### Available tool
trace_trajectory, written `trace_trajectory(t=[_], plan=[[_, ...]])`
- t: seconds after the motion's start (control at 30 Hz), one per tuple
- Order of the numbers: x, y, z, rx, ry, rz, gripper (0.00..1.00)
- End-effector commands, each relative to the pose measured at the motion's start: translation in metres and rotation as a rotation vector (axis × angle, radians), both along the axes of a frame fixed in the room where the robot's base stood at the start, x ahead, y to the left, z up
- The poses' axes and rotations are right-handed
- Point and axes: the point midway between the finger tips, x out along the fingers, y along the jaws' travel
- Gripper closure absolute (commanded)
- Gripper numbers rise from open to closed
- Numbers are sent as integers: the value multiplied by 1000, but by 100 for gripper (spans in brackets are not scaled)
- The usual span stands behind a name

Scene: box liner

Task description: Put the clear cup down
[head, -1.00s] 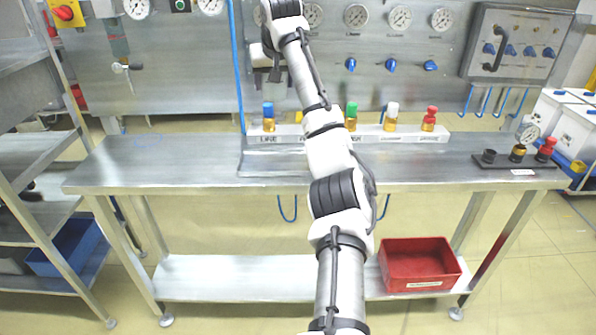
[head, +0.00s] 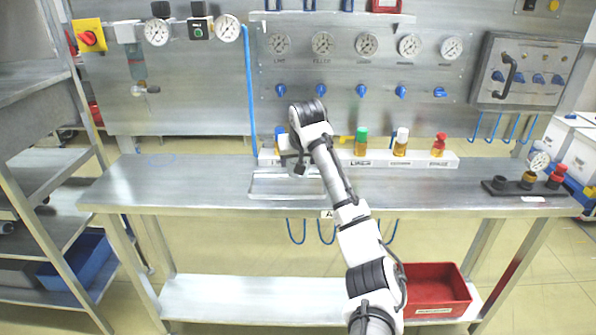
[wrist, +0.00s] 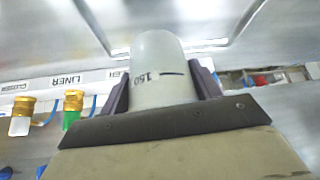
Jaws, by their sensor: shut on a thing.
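My gripper (wrist: 163,84) is shut on the clear cup (wrist: 155,55), with one finger on each side. The cup looks whitish and translucent in the wrist view, with a "150" mark on its wall. In the head view, my gripper (head: 299,163) is low over the bench (head: 215,185), beside the shallow metal tray (head: 262,186). The cup does not show clearly there. I cannot tell whether the cup touches the surface below it.
Behind my gripper is a labelled rack (head: 448,161) with colour-capped bottles; the blue-capped one (head: 279,138) is partly hidden. A dark holder (head: 510,190) with fittings is at the right.

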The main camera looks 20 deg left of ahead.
Motion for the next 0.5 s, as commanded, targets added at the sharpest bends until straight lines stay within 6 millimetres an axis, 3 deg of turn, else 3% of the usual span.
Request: trace_trajectory(t=[0.3, 0.5], plan=[[0, 0, -40, 0, 2, -1, 63], [0, 0, -42, 1, 0, 1, 63]])
